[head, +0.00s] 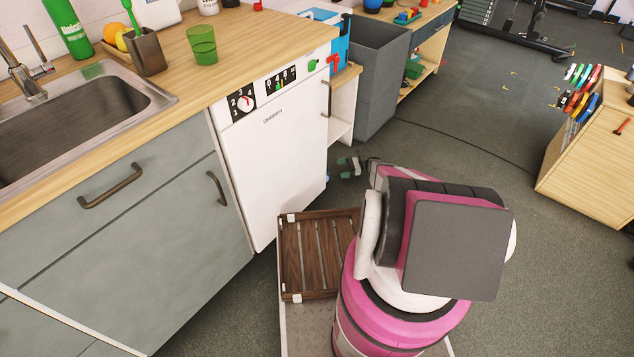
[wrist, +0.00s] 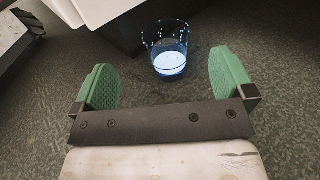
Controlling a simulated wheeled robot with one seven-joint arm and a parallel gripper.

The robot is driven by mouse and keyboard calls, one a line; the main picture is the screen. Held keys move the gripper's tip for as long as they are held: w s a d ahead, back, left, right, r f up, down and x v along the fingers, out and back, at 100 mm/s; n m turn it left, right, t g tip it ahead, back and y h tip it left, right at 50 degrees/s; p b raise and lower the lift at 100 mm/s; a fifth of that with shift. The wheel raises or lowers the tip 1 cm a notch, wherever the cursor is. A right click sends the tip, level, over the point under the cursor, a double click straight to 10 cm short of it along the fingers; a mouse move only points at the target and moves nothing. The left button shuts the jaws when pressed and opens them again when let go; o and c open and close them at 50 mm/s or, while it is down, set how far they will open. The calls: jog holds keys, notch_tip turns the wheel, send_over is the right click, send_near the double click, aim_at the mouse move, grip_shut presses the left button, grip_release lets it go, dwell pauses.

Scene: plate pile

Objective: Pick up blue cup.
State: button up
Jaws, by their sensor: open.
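The blue cup (wrist: 171,64) is clear and glassy, with a bright pale-blue base. In the wrist view it stands on the dark floor beside a dark edge, ahead of my gripper (wrist: 162,74). My gripper's green fingers are wide apart, one on each side of the cup in the picture, with nothing held. The cup looks a little beyond the fingertips; I cannot tell the exact gap. In the head view my gripper (head: 350,166) shows small and low, near the foot of the white dishwasher. I cannot make out the cup clearly there.
The white dishwasher (head: 275,150) is left of my gripper. A wooden slatted rack (head: 312,255) lies low beside my arm. A green cup (head: 202,45) stands on the counter (head: 255,32). A grey bin (head: 380,80) stands behind. Open floor (head: 480,130) lies to the right.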

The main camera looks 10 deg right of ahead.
jog(key=shift+w+d+f+m, duration=0.2)
jog(key=shift+f+m, duration=0.1)
jog(key=shift+f, duration=0.35)
jog(key=shift+a, duration=0.2)
jog(key=a, duration=0.4)
jog(key=shift+s+a, duration=0.1)
jog(key=shift+a, duration=0.1)
jog(key=shift+a+f, duration=0.15)
jog(key=shift+a, duration=1.4)
jog(key=shift+a+f, duration=0.1)
jog(key=shift+a, duration=1.4)
jog(key=c, duration=1)
jog(key=shift+c, duration=0.2)
jog(key=shift+r, duration=0.2)
